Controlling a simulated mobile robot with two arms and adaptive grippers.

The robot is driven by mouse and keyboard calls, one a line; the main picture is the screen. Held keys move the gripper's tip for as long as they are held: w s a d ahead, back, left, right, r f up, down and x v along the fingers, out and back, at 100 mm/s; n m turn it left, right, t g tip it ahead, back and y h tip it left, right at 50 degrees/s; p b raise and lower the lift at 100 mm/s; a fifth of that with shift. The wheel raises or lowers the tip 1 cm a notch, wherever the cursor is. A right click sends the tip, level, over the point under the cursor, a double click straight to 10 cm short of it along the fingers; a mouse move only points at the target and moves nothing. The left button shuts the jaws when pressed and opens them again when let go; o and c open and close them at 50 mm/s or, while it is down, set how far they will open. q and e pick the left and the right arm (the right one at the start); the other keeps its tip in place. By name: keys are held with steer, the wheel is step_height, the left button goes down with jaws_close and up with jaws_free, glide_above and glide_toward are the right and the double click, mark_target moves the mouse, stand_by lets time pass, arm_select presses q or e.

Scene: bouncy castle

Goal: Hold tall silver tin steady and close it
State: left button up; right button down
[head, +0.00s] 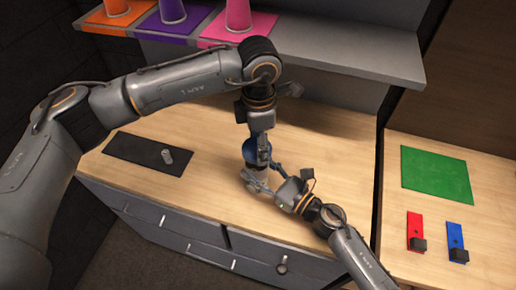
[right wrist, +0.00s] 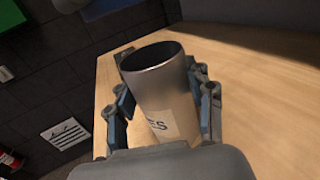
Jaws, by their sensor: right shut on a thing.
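The tall silver tin (right wrist: 160,85) stands in the right wrist view with its round top open and dark inside. A pale label with dark letters shows on its lower side. My right gripper (right wrist: 165,105) is shut on the tin, with a finger on each side of it. In the head view my right gripper (head: 258,181) is low over the wooden counter, and the tin there is mostly hidden by the grippers. My left gripper (head: 257,150) points down from above, close to the right one; whether it holds anything is unclear.
A small grey cylinder (head: 167,156) is on a black mat (head: 130,152) on the counter's left. A shelf (head: 330,55) with orange, purple and pink cups runs behind. On the right counter are a green mat (head: 436,175), a red piece (head: 415,228) and a blue piece (head: 455,236).

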mark_target(257, 174)
arm_select(q)
steer(key=shift+f, duration=1.1)
steer(key=shift+f, duration=0.9)
steer(key=shift+f, duration=0.55)
